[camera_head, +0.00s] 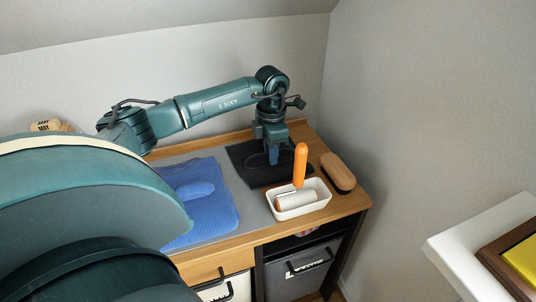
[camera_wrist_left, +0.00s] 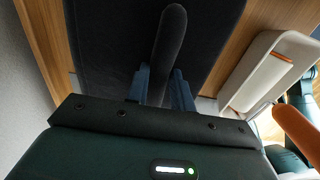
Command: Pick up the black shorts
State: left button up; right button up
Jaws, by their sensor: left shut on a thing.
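The black shorts (camera_head: 244,163) lie folded on the right part of the dresser top, beside the white tray. My left gripper (camera_head: 273,155) points down over them with its fingertips at the cloth. In the left wrist view the left gripper (camera_wrist_left: 165,88) is shut on a raised fold of the dark shorts (camera_wrist_left: 112,45), which stands up between the blue fingers. Most of the shorts still spread flat on the surface. My right gripper is not in view.
A white tray (camera_head: 318,205) holds a lint roller with an orange handle (camera_head: 300,165), close to the shorts. A wooden brush (camera_head: 338,172) lies right of it. A blue folded garment (camera_head: 205,208) lies on a grey mat (camera_head: 236,178). A wall stands behind.

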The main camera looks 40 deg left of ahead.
pick_arm(q)
grip_shut()
